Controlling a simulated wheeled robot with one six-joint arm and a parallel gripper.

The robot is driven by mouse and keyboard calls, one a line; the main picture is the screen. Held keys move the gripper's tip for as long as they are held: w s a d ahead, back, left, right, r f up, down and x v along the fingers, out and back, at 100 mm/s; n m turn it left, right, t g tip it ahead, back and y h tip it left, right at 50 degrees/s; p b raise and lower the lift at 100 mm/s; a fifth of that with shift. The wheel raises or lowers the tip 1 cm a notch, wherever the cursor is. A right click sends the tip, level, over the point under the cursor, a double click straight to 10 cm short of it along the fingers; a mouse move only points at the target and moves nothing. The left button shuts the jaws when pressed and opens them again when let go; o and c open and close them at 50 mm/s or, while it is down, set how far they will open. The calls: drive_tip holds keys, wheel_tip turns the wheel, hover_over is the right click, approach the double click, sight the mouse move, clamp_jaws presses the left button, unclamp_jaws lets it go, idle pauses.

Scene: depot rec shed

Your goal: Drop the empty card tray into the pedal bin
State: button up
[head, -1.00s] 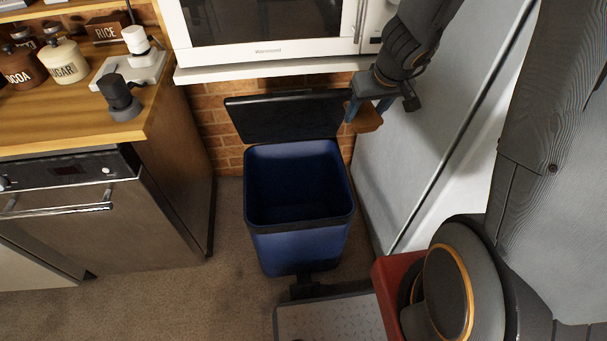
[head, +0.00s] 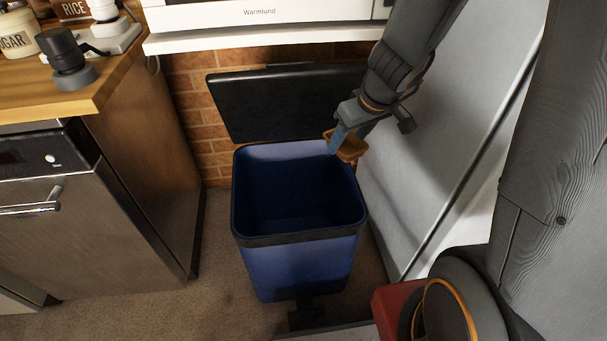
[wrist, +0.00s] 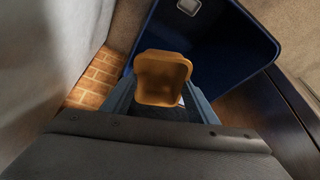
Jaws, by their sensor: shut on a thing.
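The card tray (head: 351,148) is a small orange-brown tray. My gripper (head: 340,139) is shut on it and holds it at the bin's back right rim, above the opening. In the wrist view the tray (wrist: 161,78) sits between my two blue-grey fingers, its hollow side showing and looking empty. The pedal bin (head: 300,239) is blue with a black rim, and its black lid (head: 280,103) stands open at the back. The wrist view shows the bin (wrist: 262,38) beyond and to the right of the tray.
A wooden-topped counter (head: 104,93) with jars and a grinder stands left. A white microwave (head: 270,14) on a shelf is above the lid. A pale grey panel (head: 440,140) stands close on the right. Brown carpet (head: 225,270) lies around the bin.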

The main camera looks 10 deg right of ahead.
drive_tip(key=a+f+n+g+y+b, duration=0.3)
drive_tip(key=a+f+n+b, duration=0.3)
drive_tip(key=a+f+n, duration=0.4)
drive_tip(key=shift+a+f+n+g+b, duration=0.3)
drive_tip(key=shift+f+n, duration=1)
drive_tip(key=shift+f, duration=0.55)
drive_tip(key=shift+w, duration=0.1)
drive_tip(key=o, duration=1.1)
drive_tip(key=shift+r, duration=0.1)
drive_tip(key=p+v, duration=0.2)
drive_tip(key=v, duration=0.5)
drive_tip(key=shift+r, duration=0.35)
drive_tip(key=shift+d, duration=0.1)
